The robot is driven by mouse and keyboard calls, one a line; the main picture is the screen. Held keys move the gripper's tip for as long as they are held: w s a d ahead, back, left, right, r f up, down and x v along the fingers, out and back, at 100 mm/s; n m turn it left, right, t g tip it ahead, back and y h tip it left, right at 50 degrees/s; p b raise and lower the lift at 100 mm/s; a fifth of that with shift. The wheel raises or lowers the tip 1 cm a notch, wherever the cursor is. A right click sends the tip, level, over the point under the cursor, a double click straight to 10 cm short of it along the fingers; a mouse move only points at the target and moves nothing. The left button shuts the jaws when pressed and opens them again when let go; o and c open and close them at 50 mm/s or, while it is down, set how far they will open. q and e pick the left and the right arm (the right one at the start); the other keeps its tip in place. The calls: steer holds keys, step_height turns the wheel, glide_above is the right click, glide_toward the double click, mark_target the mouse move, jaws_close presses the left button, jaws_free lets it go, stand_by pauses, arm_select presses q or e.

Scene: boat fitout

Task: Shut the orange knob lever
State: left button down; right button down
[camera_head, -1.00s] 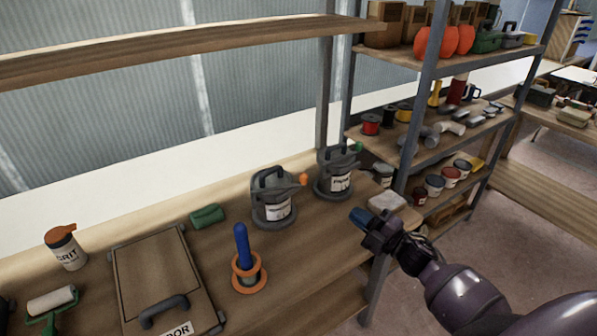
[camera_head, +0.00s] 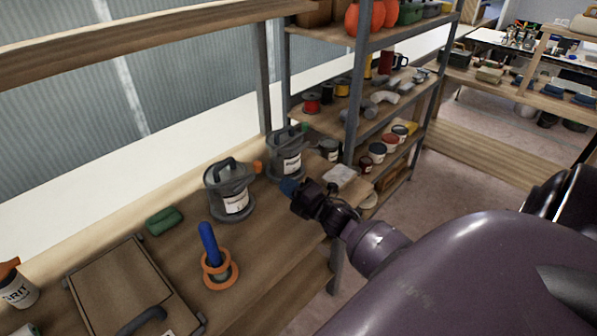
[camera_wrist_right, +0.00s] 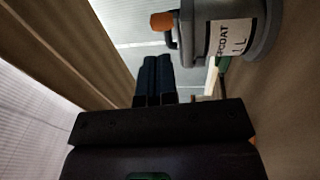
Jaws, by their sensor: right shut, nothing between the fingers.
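The orange knob (camera_head: 257,167) sits on the right side of a grey canister (camera_head: 229,190) with a white label, standing on the workbench. In the right wrist view the orange knob (camera_wrist_right: 162,21) shows at the top, on the labelled canister (camera_wrist_right: 232,40). My right gripper (camera_head: 288,187) is shut and empty, with blue fingertips, to the right of the orange knob and a little nearer the bench front. Its fingers (camera_wrist_right: 154,75) point toward the knob in the wrist view, apart from it. My left gripper is not in view.
A second grey canister (camera_head: 287,155) with a green knob stands just behind my right gripper. A blue-handled tool with orange rings (camera_head: 218,268), a green roll (camera_head: 164,221) and a wooden case (camera_head: 125,285) lie on the bench. A metal shelf post (camera_head: 354,90) rises behind the arm.

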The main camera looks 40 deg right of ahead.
mark_target(260, 167)
steer(key=x, duration=0.7)
steer(key=shift+w+a+p, duration=0.1)
steer(key=shift+w+p, duration=0.25)
steer(key=w+n+g+y+b, duration=0.1)
steer(key=w+y+b, duration=0.1)
steer(key=y, duration=0.1)
steer(key=w+d+n+g+y+b, duration=0.1)
steer(key=w+n+y+b, duration=0.1)
steer(key=b, duration=0.1)
steer(key=shift+w+d+n+y, duration=0.25)
steer(key=shift+w+n+y, duration=0.05)
steer(key=shift+w+y, duration=0.1)
